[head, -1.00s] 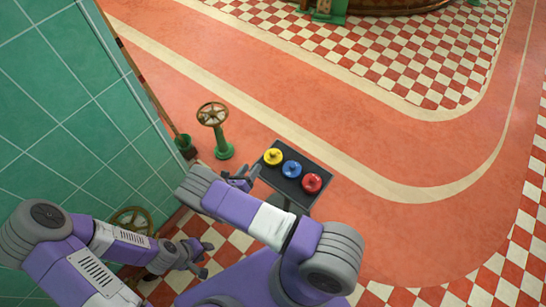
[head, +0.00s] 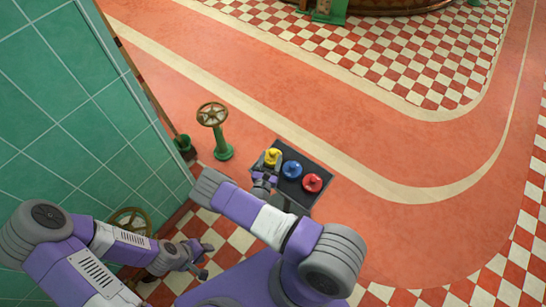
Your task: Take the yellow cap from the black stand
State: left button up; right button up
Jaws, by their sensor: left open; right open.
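The yellow cap (head: 272,156) sits at the left end of the black stand (head: 318,197), in a row with a blue cap (head: 292,169) and a red cap (head: 312,182). My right gripper (head: 267,172) is open at the stand's left edge, close against the near side of the yellow cap and partly covering it. I cannot tell whether its fingers touch the cap. My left gripper (head: 205,260) is open and empty, low at the left over the checkered floor, well apart from the stand.
A green pedestal with a brass handwheel (head: 213,116) stands left of the stand. Another brass wheel (head: 130,221) is by the green tiled wall (head: 65,110), near my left arm. Open red floor (head: 400,230) lies right of the stand.

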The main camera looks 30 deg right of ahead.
aim_at(272, 155)
jog(key=x, duration=0.3)
jog(key=shift+w+d+f+b, duration=0.2)
jog(key=shift+w+f+b, duration=0.05)
jog(key=shift+w+b, duration=0.05)
jog(key=c, duration=1.1)
